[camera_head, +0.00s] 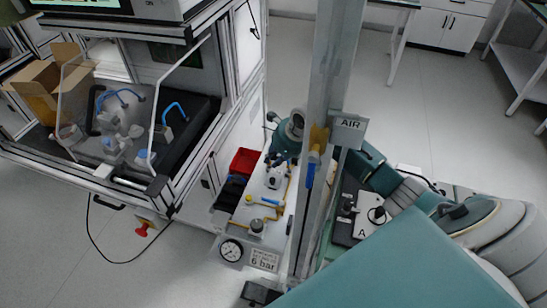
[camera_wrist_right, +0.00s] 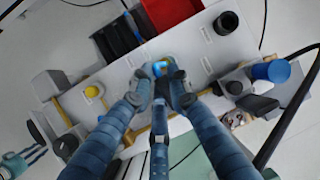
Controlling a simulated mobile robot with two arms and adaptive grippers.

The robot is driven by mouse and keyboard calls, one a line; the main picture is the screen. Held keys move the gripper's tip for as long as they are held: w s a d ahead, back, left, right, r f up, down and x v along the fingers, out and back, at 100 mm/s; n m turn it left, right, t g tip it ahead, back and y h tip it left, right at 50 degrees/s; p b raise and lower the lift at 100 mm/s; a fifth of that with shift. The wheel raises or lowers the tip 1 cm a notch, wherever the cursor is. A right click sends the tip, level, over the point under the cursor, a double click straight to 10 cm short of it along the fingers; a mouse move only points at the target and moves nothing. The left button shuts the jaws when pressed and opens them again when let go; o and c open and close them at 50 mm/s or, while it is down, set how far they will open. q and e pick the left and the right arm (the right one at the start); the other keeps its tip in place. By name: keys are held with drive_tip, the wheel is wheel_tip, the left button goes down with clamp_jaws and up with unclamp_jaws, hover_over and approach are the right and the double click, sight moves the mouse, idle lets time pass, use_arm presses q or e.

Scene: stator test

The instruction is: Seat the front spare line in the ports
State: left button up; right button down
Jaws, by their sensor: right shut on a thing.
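My right gripper (camera_wrist_right: 160,72) is shut on a small blue piece (camera_wrist_right: 159,67) over a grey-white panel (camera_wrist_right: 125,72). A yellow ring or cap shows around the piece; I cannot tell whether they are joined. In the head view my right gripper (camera_head: 273,158) is small and dark above the same panel (camera_head: 243,216), and what it holds is hidden. Curved blue lines (camera_head: 175,106) stand on the fixture in the workstation at left. I cannot tell which is the front spare line, or see its ports clearly.
A red bin (camera_head: 244,162) stands beside the panel. A pressure gauge (camera_head: 231,250) and a "6 bar" label (camera_head: 263,261) are at its front. A grey upright post (camera_head: 335,70) with an AIR sign (camera_head: 348,130) rises near my right arm. A cardboard box (camera_head: 45,85) is at left.

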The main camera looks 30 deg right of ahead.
drive_tip(key=shift+f, duration=0.15)
drive_tip(key=shift+a+f+b, duration=0.15)
drive_tip(key=shift+f+b, duration=0.6)
drive_tip(key=shift+s+a+f, duration=0.1)
drive_tip(key=shift+s+f, duration=0.05)
drive_tip(key=shift+f, duration=0.1)
drive_tip(key=c, duration=1.6)
unclamp_jaws()
drive_tip(key=shift+o, duration=0.2)
drive_tip(key=shift+r, duration=0.1)
drive_tip(key=shift+r, duration=0.25)
drive_tip(key=v, duration=0.7)
drive_tip(key=shift+s, duration=0.2)
drive_tip(key=shift+d+r, duration=0.15)
drive_tip(key=shift+d, duration=0.1)
